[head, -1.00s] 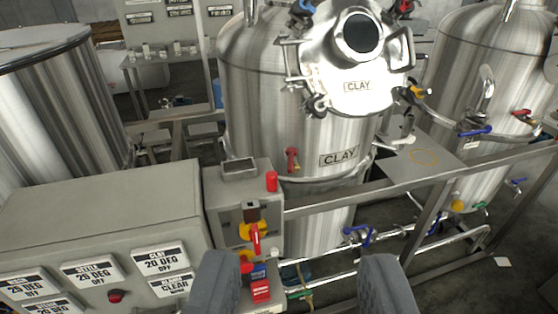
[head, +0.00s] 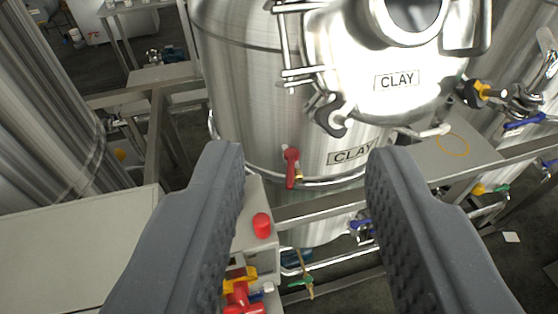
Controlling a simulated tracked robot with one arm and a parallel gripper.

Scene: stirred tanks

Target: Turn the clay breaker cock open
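The tall steel clay tank (head: 250,90) stands ahead, with CLAY plates on its lid and wall. A small cock with a red handle (head: 291,167) sits on its front wall, left of the lower CLAY plate (head: 350,151). The handle hangs nearly straight down, and a bit of brass shows at its lower end. No label naming it as the breaker cock is readable. My gripper (head: 304,152) is open and empty. Its two grey fingers frame the red handle in the picture, with the handle nearer the left finger. They do not visibly touch it.
A steel rail (head: 330,207) crosses in front of the tank. A grey box with a red button (head: 262,225) and a red-and-yellow switch (head: 240,293) lies low, partly behind the left finger. Blue-handled valves (head: 362,228) sit below. A black-knobbed lid clamp (head: 331,114) hangs above right.

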